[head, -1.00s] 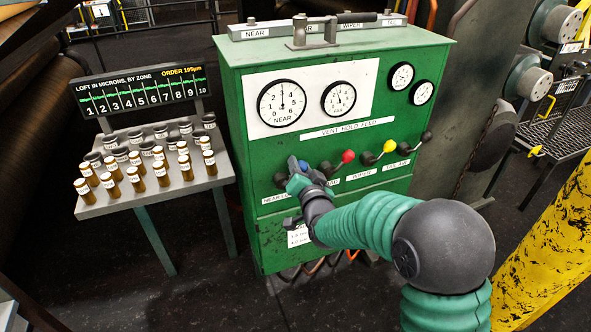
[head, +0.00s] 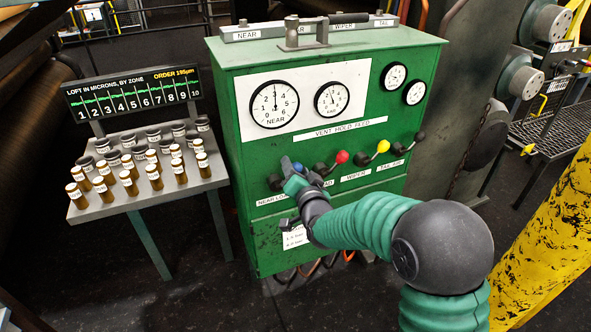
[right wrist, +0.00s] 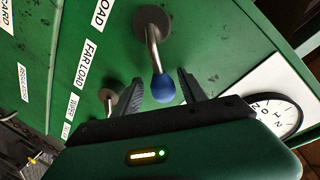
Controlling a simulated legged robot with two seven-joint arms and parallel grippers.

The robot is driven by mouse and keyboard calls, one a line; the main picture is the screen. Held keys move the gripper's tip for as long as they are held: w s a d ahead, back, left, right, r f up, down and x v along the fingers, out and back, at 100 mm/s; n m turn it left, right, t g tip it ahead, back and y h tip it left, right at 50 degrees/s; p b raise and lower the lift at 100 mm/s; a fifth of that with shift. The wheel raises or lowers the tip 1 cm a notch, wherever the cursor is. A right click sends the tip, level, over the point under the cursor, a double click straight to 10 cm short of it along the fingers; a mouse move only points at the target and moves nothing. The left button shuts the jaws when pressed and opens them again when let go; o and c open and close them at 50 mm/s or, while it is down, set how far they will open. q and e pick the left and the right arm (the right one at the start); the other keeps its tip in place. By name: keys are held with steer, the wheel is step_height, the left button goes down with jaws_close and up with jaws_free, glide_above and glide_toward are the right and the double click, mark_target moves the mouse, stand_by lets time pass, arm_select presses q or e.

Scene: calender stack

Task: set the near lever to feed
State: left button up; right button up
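The near lever has a blue ball knob (right wrist: 163,89) on a bent metal rod from a round hub. It is the leftmost lever on the green cabinet (head: 330,215); its hub (head: 274,182) shows in the head view, its knob partly hidden by my gripper. My right gripper (head: 288,167) is at this lever. In the right wrist view my right gripper (right wrist: 157,88) is open, one finger on each side of the blue knob, with gaps visible. A strip above the levers reads vent, hold, feed (head: 343,128). The near dial (head: 275,104) has its needle pointing up. My left gripper is out of view.
To the right are levers with a red knob (head: 342,157), a yellow knob (head: 383,146) and a black knob (head: 420,135). A grey table (head: 150,205) with several small bottles stands left. A yellow post (head: 550,235) stands at the right.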

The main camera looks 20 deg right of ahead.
steer(key=s+a+r+b, duration=0.2)
steer(key=s+b, duration=0.5)
steer(key=s, duration=0.9)
steer(key=shift+s+b, duration=0.3)
steer(key=shift+b, duration=0.1)
